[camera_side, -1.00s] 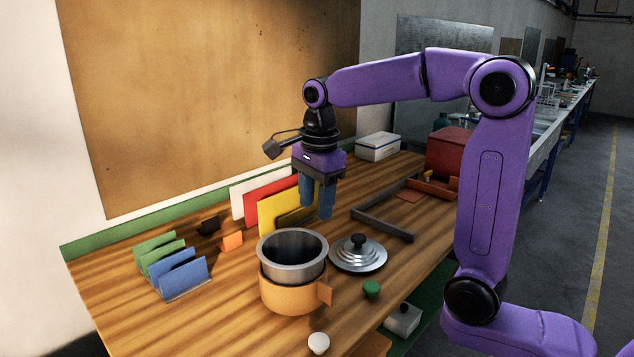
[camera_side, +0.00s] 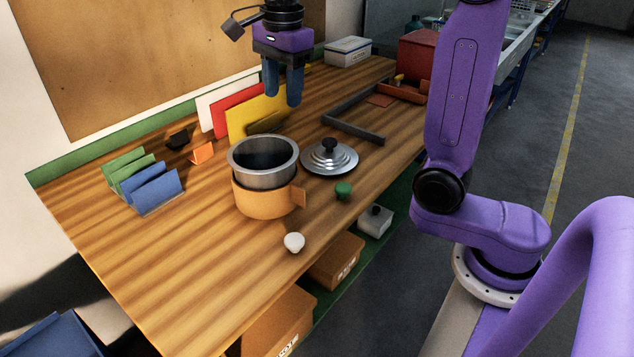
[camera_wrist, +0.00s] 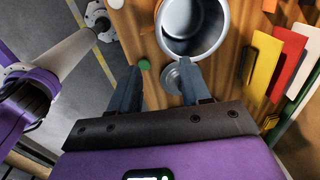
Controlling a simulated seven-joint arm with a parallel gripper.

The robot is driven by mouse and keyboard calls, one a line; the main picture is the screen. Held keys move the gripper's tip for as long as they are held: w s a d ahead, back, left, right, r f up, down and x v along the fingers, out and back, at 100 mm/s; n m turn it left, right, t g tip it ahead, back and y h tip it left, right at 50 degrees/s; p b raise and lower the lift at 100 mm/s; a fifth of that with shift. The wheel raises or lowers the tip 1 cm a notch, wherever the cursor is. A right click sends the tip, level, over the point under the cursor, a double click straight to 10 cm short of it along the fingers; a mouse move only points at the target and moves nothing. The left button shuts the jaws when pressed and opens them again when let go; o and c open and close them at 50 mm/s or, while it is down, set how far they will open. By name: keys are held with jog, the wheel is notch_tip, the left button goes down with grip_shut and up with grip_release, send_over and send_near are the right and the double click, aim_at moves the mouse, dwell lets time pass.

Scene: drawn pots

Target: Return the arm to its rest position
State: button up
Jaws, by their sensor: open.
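My gripper (camera_side: 282,97) is open and empty, its two blue-grey fingers pointing down and apart. It hangs above the table (camera_side: 100,232), behind the pots in the side view. In the wrist view my gripper (camera_wrist: 159,68) has a clear gap between its fingers. A steel pot (camera_side: 262,181) sits in an orange pot (camera_side: 263,201) with a side handle. A steel lid (camera_side: 335,162) with a black knob lies on the table to their right. In the wrist view the steel pot (camera_wrist: 166,42) lies beyond the fingertips, and the lid (camera_wrist: 173,84) is partly hidden by a finger.
Upright white, red and yellow panels (camera_side: 245,119) stand behind the pots. Green and blue racks (camera_side: 154,190) are at left. A green knob (camera_side: 344,190) and a white knob (camera_side: 294,242) lie near the front edge. A grey bar (camera_side: 351,130) and a red box (camera_side: 416,58) are at right.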

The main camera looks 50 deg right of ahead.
jog(key=s+f+n, duration=0.4)
jog(key=s+n, duration=0.4)
jog(key=n, duration=0.2)
jog(key=s+d+f+n, duration=0.1)
jog(key=s+f+n, duration=0.4)
jog(key=s+n, duration=0.4)
jog(key=s+f+n, duration=0.4)
jog(key=s+n, duration=0.5)
jog(key=n, duration=0.3)
jog(key=shift+s+d+f+g, duration=0.15)
jog(key=shift+d+f+g, duration=0.15)
